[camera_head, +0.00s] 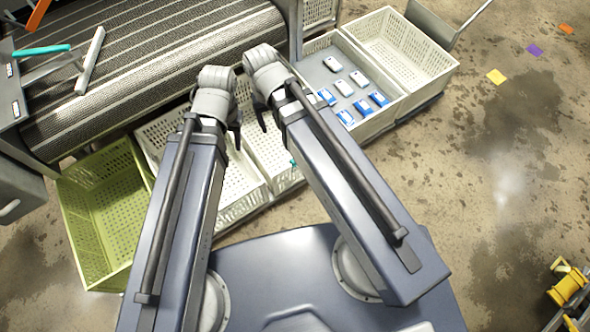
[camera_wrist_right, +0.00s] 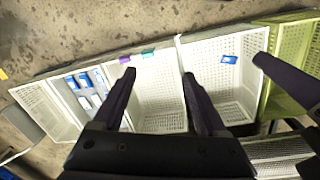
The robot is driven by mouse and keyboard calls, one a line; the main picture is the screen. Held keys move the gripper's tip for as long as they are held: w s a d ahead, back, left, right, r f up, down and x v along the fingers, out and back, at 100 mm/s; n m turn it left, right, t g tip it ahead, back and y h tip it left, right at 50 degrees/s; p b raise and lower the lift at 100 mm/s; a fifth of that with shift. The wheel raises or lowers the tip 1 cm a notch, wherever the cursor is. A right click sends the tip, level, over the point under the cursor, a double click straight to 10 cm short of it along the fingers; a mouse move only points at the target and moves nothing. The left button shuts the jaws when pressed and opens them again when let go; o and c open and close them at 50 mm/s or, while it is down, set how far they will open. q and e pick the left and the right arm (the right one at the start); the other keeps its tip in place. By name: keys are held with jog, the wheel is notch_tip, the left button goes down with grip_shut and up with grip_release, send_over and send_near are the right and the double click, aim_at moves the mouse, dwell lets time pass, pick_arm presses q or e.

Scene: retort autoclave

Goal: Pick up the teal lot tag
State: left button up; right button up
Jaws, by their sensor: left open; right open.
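In the head view only a small teal bit (camera_head: 292,163) shows beside my right arm. My right gripper (camera_wrist_right: 159,73) is open and empty, its fingers spread over the white crate, with the teal tag between them in the picture but apart from them. My left gripper (camera_head: 236,136) hangs over the crates in the head view, mostly hidden by its own wrist.
White crates (camera_head: 385,28) stand in a row; one holds several blue and white packs (camera_head: 346,88). A green crate (camera_head: 90,180) stands at the left, below a mesh conveyor (camera_head: 150,60). Coloured cards (camera_head: 496,76) lie on the floor at the right, which is otherwise largely open.

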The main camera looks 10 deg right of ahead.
jog(key=w+d+f+m+b, duration=0.3)
jog(key=f+m+b, duration=0.1)
jog(key=f+b, duration=0.9)
jog(key=w+d+f+m+b, duration=0.3)
jog(key=w+f+m+b, duration=0.1)
jog(key=f+b, duration=0.9)
jog(key=w+d+f+m+y+b, duration=0.1)
jog(key=w+f+m+b, duration=0.3)
jog(key=f+b, duration=0.9)
jog(key=shift+d+f+m, duration=0.45)
jog(key=shift+f+m, duration=0.1)
jog(key=shift+f, duration=0.35)
jog(key=shift+d+f+m, duration=0.45)
jog(key=shift+f+m, duration=0.1)
jog(key=shift+f, duration=0.3)
jog(key=shift+f+b, duration=0.1)
jog(key=shift+b, duration=0.25)
notch_tip(320, 180, down, 8)
jog(key=b, duration=0.7)
jog(key=shift+w+d+b, duration=0.1)
jog(key=shift+d+b, duration=0.05)
jog(key=shift+b, duration=0.25)
jog(key=shift+r, duration=0.2)
jog(key=shift+c, duration=0.3)
grip_shut()
